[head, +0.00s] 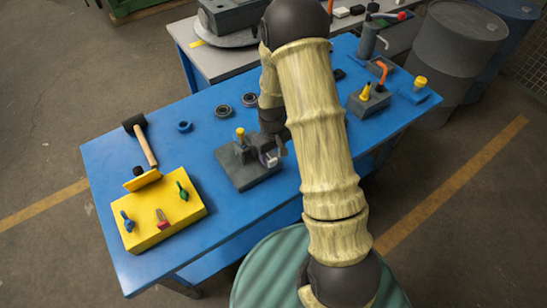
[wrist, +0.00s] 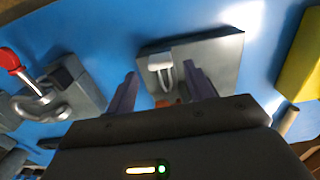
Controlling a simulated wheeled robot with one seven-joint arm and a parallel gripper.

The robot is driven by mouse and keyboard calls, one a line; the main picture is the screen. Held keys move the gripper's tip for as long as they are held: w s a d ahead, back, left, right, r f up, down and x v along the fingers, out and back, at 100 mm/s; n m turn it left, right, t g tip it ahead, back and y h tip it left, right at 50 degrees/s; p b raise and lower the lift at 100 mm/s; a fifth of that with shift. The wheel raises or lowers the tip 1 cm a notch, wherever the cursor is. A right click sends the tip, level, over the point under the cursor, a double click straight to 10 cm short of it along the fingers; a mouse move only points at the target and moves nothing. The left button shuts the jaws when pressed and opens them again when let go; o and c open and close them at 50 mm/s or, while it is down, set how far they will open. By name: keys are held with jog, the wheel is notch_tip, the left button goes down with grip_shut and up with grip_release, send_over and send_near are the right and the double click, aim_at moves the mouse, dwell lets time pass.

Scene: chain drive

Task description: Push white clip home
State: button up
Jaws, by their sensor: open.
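The white clip (wrist: 161,62) shows in the wrist view as a small white head with two pale prongs, at the near left edge of a grey block (wrist: 213,58). In the head view the clip (head: 272,160) is a small pale piece on the grey fixture (head: 248,178), partly hidden by my arm. My gripper (wrist: 161,88) is open, its two dark fingers spread on either side of the clip's prongs in the picture. I cannot tell whether they touch it. How deep the clip sits is unclear. A small orange piece (wrist: 166,103) shows between the fingers.
A yellow block (head: 165,212) with coloured knobs and a mallet (head: 142,140) lie left on the blue table (head: 105,165). Black rings (head: 222,111) lie behind the fixture. A grey block with yellow and orange pieces (head: 370,100) stands right.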

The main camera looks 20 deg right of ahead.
aim_at(272, 160)
notch_tip(272, 160, down, 3)
jog(key=shift+w+f+p, duration=0.1)
jog(key=shift+w+p, duration=0.05)
jog(key=shift+p, duration=0.15)
jog(key=shift+d+f, duration=0.2)
jog(key=shift+f, duration=0.15)
jog(key=shift+a, duration=0.3)
jog(key=shift+s+a, duration=0.1)
jog(key=shift+s, duration=0.1)
jog(key=c, duration=0.4)
grip_shut()
jog(key=shift+w+a+b, duration=0.15)
jog(key=shift+w+b, duration=0.05)
jog(key=shift+w, duration=0.6)
jog(key=shift+w+a+b, duration=0.1)
jog(key=shift+w+b, duration=0.05)
jog(key=shift+w, duration=0.65)
jog(key=shift+w+r, duration=0.1)
jog(key=shift+w, duration=0.1)
jog(key=shift+o, duration=1.9)
grip_release()
jog(key=shift+d, duration=0.1)
